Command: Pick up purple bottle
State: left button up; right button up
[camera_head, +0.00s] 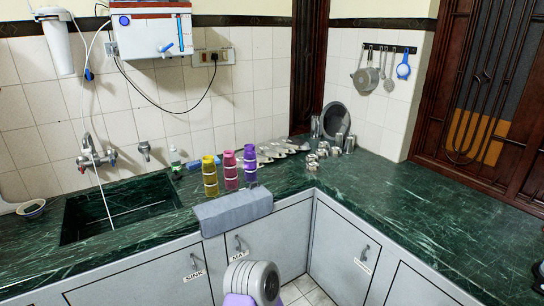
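The purple bottle (250,164) stands upright on the dark green counter (400,210), near the inner corner. It is the rightmost of a row of three bottles. A pink bottle (230,171) stands close to its left, and a yellow bottle (210,177) is at the far left of the row. The purple bottle's lower part is partly hard to make out. Neither of my grippers shows in the head view. A rounded grey and purple part at the bottom middle looks like one of my arm links.
A grey folded mat or block (233,212) lies at the counter's front edge, in front of the bottles. A sink (120,208) is to the left. Steel cups (318,155) and several metal pieces stand to the right. The right counter is mostly clear.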

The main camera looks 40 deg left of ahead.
aim_at(249, 154)
jog(key=u, duration=0.4)
jog(key=i, duration=1.8)
jog(key=u, duration=1.05)
